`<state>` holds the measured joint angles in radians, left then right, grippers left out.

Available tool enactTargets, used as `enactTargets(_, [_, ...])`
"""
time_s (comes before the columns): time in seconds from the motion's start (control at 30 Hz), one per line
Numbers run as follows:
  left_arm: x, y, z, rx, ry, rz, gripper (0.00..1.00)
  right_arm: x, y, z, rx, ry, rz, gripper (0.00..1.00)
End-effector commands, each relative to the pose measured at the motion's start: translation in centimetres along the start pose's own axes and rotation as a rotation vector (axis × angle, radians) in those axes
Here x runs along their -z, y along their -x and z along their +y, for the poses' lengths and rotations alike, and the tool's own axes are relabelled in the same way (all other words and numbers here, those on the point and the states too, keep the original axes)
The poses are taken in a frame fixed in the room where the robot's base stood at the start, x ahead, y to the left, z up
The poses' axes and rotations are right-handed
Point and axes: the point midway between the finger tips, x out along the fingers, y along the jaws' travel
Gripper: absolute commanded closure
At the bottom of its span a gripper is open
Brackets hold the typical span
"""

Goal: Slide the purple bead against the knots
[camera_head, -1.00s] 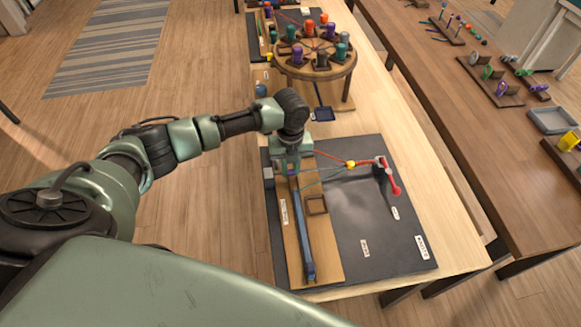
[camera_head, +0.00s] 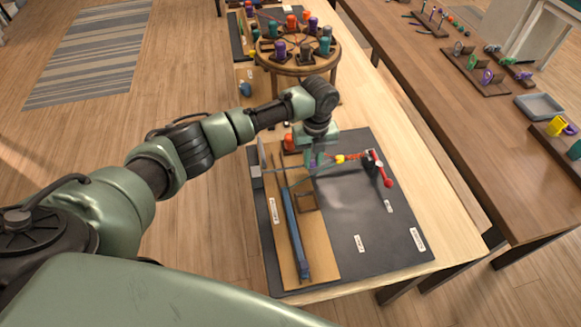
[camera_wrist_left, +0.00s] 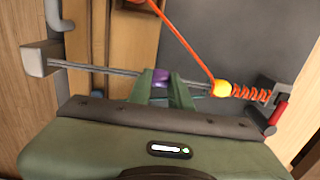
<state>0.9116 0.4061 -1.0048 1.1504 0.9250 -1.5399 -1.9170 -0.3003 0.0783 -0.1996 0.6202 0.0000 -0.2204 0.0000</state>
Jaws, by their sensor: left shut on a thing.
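The purple bead (camera_wrist_left: 161,76) is threaded on a grey cord (camera_wrist_left: 110,69) in the left wrist view. My left gripper (camera_wrist_left: 160,84) is shut on it, and its fingers partly hide the bead. In the head view the left gripper (camera_head: 312,158) is low over the dark mat, left of the yellow bead. The orange-red knots (camera_wrist_left: 253,95) form a short twisted stretch right of the yellow bead (camera_wrist_left: 221,88). In the left wrist view a gap of cord lies between the purple bead and the yellow bead. My right gripper is not in view.
A red-handled clamp (camera_head: 388,182) stands at the knots' right end. A grey block (camera_wrist_left: 40,58) is at the cord's left end. A wooden board with a long blue bar (camera_head: 296,235) lies in front. A round bobbin stand (camera_head: 300,62) is behind.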

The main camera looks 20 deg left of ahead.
Motion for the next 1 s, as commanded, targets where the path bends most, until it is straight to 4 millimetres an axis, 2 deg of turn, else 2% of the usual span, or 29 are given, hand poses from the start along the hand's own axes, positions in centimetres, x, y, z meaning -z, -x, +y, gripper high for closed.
enactTargets(0.03, [-0.1,-0.3,-0.8,0.0,0.001,-0.004,1.0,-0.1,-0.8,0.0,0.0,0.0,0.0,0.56])
enactTargets(0.13, [-0.1,-0.1,-1.5,-0.002,0.002,-0.004,1.0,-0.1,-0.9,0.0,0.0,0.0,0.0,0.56])
enactTargets(0.43, [-0.1,0.0,-1.6,-0.003,0.002,-0.004,1.0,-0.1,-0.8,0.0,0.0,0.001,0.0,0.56])
enactTargets(0.47, [-0.2,0.0,-1.6,-0.003,0.002,-0.004,0.75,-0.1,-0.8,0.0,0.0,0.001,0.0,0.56])
enactTargets(0.5, [-0.1,0.0,-1.6,-0.003,0.002,-0.004,0.64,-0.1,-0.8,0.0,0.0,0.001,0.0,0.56])
enactTargets(0.53, [-0.1,0.0,-1.6,-0.003,0.002,-0.004,0.57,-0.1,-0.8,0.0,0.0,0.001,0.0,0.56])
enactTargets(0.87, [-0.1,0.1,-1.6,-0.002,0.001,-0.002,0.57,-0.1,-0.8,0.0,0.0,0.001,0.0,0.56])
enactTargets(1.0, [-0.1,1.4,-1.7,0.001,0.0,-0.004,0.57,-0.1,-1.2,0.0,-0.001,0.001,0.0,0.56])
